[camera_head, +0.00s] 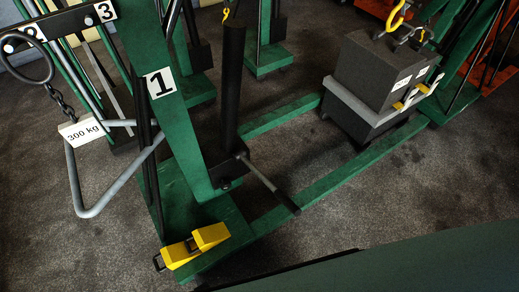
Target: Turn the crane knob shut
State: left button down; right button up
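A green crane stands in the middle, its upright post (183,125) carrying a white plate marked 1 (159,83). A black hydraulic cylinder (231,85) rises beside the post. A grey rod-like handle with a dark grip (270,185) sticks out from the dark block at the cylinder's foot, pointing down and right. I cannot pick out the knob for certain; it may be small or hidden around that block. Neither of my grippers shows in the view.
Yellow blocks (195,246) sit on the crane's base. A dark weight (378,72) stands between the green legs (350,172). A bent grey bar (115,187) with a 300 kg tag (82,130) hangs at left. A dark green surface (430,262) fills the lower right.

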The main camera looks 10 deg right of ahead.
aim_at(225, 185)
jog(key=z, duration=0.15)
jog(key=k, duration=0.45)
jog(key=z, duration=1)
jog(key=i, duration=1.05)
jog(key=u, duration=0.7)
